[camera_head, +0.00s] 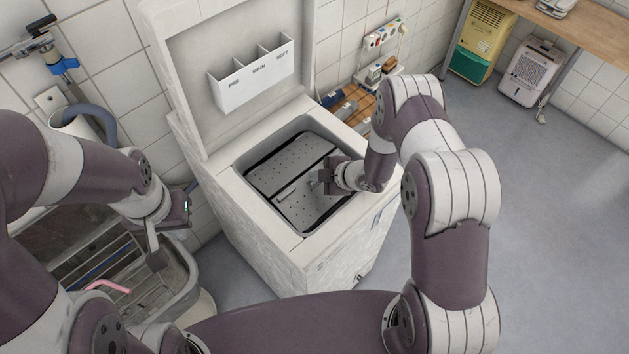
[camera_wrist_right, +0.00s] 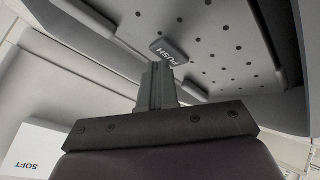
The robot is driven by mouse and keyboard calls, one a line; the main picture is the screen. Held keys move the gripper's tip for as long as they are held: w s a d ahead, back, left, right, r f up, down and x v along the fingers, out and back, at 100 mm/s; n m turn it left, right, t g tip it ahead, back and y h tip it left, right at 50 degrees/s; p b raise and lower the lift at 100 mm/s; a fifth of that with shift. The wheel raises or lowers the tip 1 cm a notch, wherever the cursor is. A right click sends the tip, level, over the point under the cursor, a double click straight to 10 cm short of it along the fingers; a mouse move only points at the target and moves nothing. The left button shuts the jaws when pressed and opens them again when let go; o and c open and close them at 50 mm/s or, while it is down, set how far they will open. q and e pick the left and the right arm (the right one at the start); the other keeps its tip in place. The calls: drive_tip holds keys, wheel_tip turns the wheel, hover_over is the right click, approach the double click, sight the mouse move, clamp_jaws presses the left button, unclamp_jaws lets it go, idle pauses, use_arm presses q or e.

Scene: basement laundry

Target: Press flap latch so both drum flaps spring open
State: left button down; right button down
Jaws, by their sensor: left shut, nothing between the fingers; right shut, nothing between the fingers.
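The top-loading washer (camera_head: 270,262) stands with its lid raised and its top opening uncovered. Inside it the perforated drum shows two flaps, a rear flap (camera_head: 290,160) and a front flap (camera_head: 300,208), lying level with a seam between them. In the right wrist view the latch button marked PUSH (camera_wrist_right: 170,52) sits on the perforated metal (camera_wrist_right: 215,40). My right gripper (camera_head: 326,180) is shut and empty over the drum, its tips (camera_wrist_right: 158,68) close to the button; contact is unclear. My left gripper (camera_head: 154,250) is shut and empty over the sink at left.
The raised lid carries a detergent tray (camera_head: 252,76) with compartments behind the opening. The opening's rim surrounds the right gripper. A grey sink (camera_head: 185,268) with a pink item (camera_head: 108,286) lies at left. Open floor (camera_head: 540,220) is at right.

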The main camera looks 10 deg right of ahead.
sight(318, 184)
wheel_tip(318, 184, up, 5)
drive_tip(key=p, duration=0.4)
idle(0.5)
idle(0.4)
drive_tip(key=s+d+r+m+g+h, duration=0.1)
drive_tip(key=d+r+m+h, duration=0.25)
drive_tip(key=r, duration=0.25)
drive_tip(key=s+d+r+m+h, duration=0.2)
drive_tip(key=d+r+m, duration=0.25)
drive_tip(key=r, duration=0.25)
drive_tip(key=s+r+m+g, duration=0.1)
drive_tip(key=s+r+m, duration=0.1)
drive_tip(key=s, duration=0.3)
drive_tip(key=s+r+m+g, duration=0.1)
drive_tip(key=s+r+m, duration=0.2)
drive_tip(key=s, duration=0.3)
drive_tip(key=s+r+m+g+h, duration=0.1)
drive_tip(key=s+r+m+g, duration=0.1)
drive_tip(key=s, duration=0.4)
drive_tip(key=r+m, duration=0.1)
drive_tip(key=m, duration=0.1)
drive_tip(key=shift+s+a+m, duration=0.25)
drive_tip(key=shift+a+m, duration=0.05)
drive_tip(key=shift+m, duration=0.1)
